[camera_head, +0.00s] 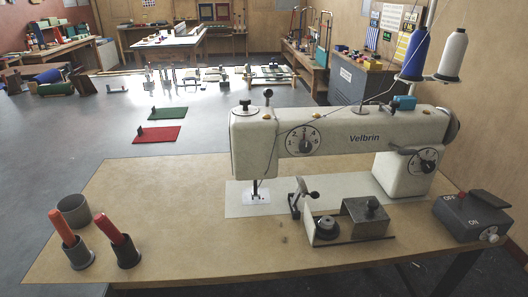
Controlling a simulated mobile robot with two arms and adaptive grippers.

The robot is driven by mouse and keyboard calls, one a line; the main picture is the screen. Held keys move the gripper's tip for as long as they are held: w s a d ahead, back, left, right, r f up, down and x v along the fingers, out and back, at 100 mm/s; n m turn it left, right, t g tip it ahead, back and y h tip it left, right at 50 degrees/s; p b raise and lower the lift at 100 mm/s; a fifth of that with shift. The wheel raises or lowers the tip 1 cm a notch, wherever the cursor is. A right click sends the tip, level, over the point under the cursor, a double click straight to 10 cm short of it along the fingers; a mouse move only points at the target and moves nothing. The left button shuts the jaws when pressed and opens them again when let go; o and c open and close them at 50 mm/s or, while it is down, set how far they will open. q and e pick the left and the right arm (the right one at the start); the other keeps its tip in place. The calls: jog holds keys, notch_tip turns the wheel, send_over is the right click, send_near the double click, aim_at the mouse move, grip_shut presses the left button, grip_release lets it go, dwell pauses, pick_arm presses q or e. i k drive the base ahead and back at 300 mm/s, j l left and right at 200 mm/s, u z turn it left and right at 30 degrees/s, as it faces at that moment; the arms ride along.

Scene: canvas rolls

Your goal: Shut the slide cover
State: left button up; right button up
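A slide cover (355,222), grey and box-like with a dark knob on top, sits at the right part of a flat metal plate at the table's front. To its left a dark round bobbin-like part (327,228) lies uncovered on the plate, so the cover stands open. An upright thin plate (308,216) bounds the left end. The white sewing machine (350,133) marked "Velbrin" stands behind it. Neither of my grippers is in view.
Two dark cups hold an orange handle (62,228) and a red handle (108,229) at the table's left; an empty grey cup (74,211) is beside them. A dark lever (299,196) stands behind the plate. A switch box (470,216) is at right.

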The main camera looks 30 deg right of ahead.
aim_at(371, 219)
jog(key=z, duration=1.6)
